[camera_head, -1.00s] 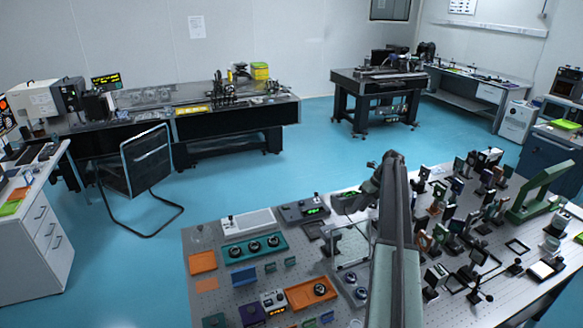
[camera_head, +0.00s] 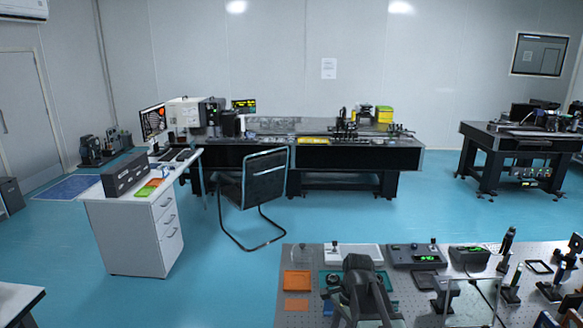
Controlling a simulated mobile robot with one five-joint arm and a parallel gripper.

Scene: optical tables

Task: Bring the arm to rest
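My arm shows at the bottom middle of the view as a grey folded link, low over the front optical table (camera_head: 298,318). Its upper joint stands in front of the teal plate and the orange pieces' neighbours. I cannot make out the gripper fingers, which are hidden behind the arm or below the picture edge. I see nothing held.

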